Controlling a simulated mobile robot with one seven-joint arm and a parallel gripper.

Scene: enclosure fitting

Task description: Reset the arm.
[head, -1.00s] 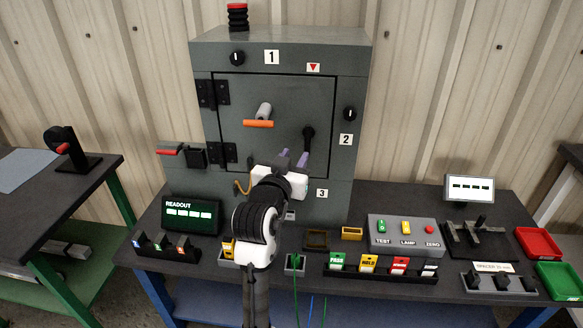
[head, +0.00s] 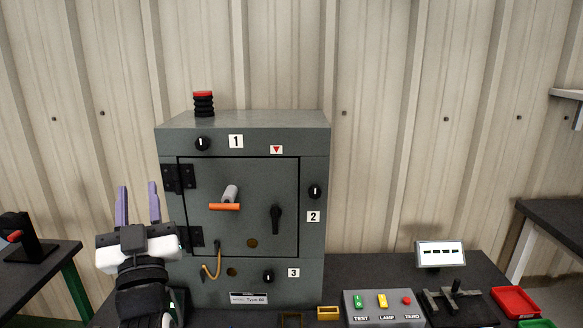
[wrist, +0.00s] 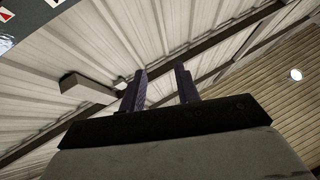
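My gripper (head: 138,205) stands at the left of the grey enclosure in the head view, its two purple fingers pointing up. The fingers are spread apart with nothing between them; they also show empty in the wrist view (wrist: 160,88). The enclosure (head: 315,245) has its door (head: 250,175) closed, with an orange-tipped handle (head: 224,207) and a black latch lever (head: 277,218). My gripper appears apart from the enclosure, in front of or beside its left edge.
On the bench are a button box (head: 383,308), a small display (head: 440,254), a yellow block (head: 328,313) and a red tray (head: 515,301). A side table (head: 45,275) stands left. The wall above is clear.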

